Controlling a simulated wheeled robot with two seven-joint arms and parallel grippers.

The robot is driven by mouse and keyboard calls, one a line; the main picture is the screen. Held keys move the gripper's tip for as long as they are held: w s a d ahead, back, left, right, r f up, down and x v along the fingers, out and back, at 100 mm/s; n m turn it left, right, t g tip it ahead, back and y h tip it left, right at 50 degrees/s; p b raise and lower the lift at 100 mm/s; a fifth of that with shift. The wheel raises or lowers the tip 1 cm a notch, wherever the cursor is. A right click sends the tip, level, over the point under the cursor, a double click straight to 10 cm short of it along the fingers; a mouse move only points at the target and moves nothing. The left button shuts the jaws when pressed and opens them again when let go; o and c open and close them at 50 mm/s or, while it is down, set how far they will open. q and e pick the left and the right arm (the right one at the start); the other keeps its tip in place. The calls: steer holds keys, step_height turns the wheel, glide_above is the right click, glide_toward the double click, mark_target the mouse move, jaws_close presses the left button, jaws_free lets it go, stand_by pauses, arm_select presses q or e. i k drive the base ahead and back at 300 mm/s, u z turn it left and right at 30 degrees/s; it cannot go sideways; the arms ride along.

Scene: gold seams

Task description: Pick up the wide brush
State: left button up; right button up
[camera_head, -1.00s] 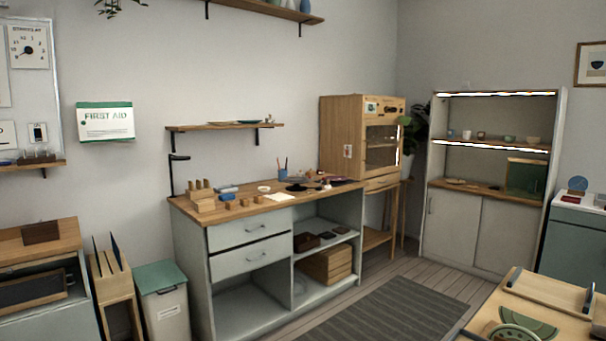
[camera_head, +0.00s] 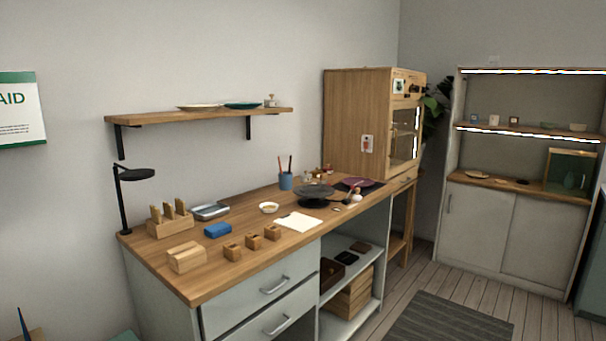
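I cannot make out the wide brush for certain. A blue cup (camera_head: 286,181) on the workbench (camera_head: 180,263) holds thin upright sticks that could be brushes or pencils. A wooden block holder (camera_head: 170,223) with several upright wooden pieces stands at the bench's left end; at this distance I cannot tell what they are. Neither of my grippers is in view.
On the bench are a blue block (camera_head: 217,230), a metal tray (camera_head: 210,211), a white sheet (camera_head: 299,222), a dark turntable (camera_head: 314,195), and small wooden blocks (camera_head: 253,242). A black lamp (camera_head: 130,178) rises at the left. A wooden cabinet (camera_head: 352,125) stands behind.

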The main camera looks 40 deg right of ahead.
mark_target(323, 177)
steer(key=i, duration=0.5)
steer(key=z, duration=2.55)
steer(key=i, duration=1.35)
steer(key=u, duration=1.55)
